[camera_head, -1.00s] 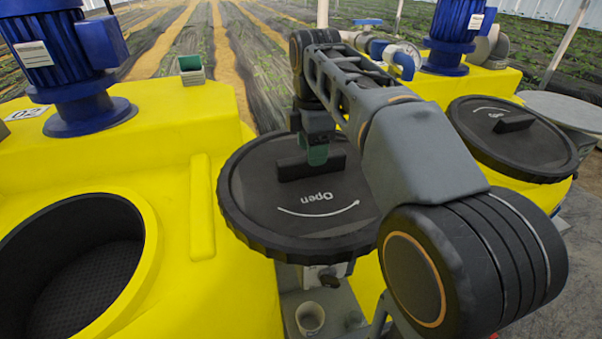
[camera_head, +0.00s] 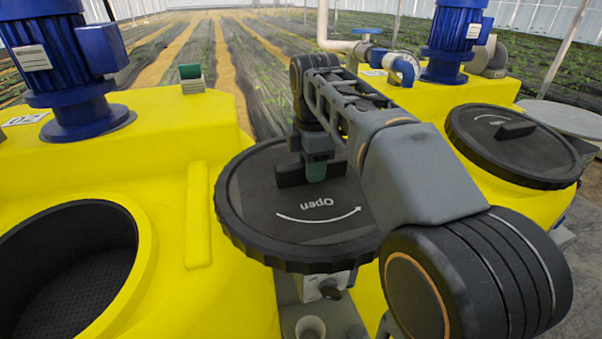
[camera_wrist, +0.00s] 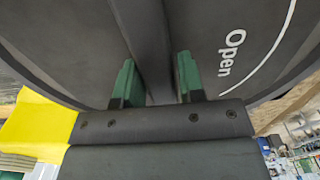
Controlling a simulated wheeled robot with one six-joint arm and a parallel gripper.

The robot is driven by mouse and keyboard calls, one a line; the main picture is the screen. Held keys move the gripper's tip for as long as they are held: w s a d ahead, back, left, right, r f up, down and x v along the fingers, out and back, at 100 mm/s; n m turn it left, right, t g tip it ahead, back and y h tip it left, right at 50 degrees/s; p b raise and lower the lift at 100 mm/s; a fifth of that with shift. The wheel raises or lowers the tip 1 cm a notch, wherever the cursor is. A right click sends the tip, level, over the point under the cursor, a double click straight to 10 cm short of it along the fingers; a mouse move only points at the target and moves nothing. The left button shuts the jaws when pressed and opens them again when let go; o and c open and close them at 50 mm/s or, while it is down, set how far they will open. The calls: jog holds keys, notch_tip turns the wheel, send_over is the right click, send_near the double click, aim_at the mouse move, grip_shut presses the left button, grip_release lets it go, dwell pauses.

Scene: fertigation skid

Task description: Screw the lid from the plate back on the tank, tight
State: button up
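The black round lid (camera_head: 290,225), marked "Open" with a curved arrow, is level or nearly so between the two yellow tanks. A raised bar handle (camera_head: 290,175) crosses its top. My gripper (camera_head: 316,172) reaches down on the handle from above. In the wrist view, its green fingers (camera_wrist: 157,85) stand on both sides of the handle (camera_wrist: 148,40) and appear closed on it. The left tank (camera_head: 170,150) has an open, dark round mouth (camera_head: 80,265) with no lid. I cannot tell whether the lid touches anything below; no plate shows under it.
Blue motors stand on the left tank (camera_head: 65,60) and the right tank (camera_head: 455,35). The right tank bears its own black lid (camera_head: 515,145). A small green-and-grey block (camera_head: 191,78) sits on the left tank. A box with a knob (camera_head: 325,287) is below the lid.

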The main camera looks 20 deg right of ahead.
jog(key=c, duration=0.6)
jog(key=shift+o, duration=0.2)
jog(key=shift+r+p, duration=2.4)
jog(key=shift+r, duration=0.2)
